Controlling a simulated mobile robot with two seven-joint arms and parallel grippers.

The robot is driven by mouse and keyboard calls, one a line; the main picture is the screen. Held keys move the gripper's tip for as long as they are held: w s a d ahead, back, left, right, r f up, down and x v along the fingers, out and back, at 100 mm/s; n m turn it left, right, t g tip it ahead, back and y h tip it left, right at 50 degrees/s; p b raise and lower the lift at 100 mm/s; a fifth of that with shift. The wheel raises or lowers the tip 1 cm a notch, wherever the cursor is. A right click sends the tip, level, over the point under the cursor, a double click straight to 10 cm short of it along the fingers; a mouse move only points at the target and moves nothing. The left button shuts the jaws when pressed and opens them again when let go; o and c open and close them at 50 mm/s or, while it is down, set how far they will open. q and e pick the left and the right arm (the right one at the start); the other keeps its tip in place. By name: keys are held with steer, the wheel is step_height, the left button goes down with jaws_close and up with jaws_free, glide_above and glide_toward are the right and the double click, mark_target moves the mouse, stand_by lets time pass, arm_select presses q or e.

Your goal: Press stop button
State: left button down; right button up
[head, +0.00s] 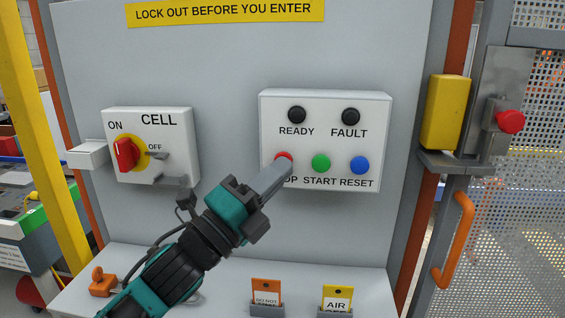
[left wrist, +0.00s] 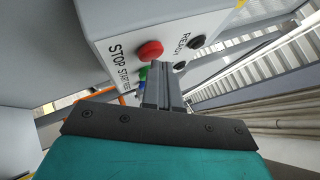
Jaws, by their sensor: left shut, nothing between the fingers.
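The red stop button (head: 283,157) is at the lower left of the white control box (head: 322,98) on the grey panel. In the head view my left gripper (head: 281,170) is shut and empty, its tips just below the button, covering its lower part and some of the STOP label. In the left wrist view the button (left wrist: 150,50) stands out from the box face, and the closed fingers (left wrist: 156,72) point close beside it. I cannot tell whether they touch it. My right gripper is not in view.
The green start button (head: 320,163) and blue reset button (head: 359,165) sit right of the stop button. Dark READY (head: 297,115) and FAULT (head: 351,116) lamps are above.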

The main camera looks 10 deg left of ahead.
arm_select(q)
steer(key=shift+s, duration=0.8)
steer(key=shift+s, duration=2.5)
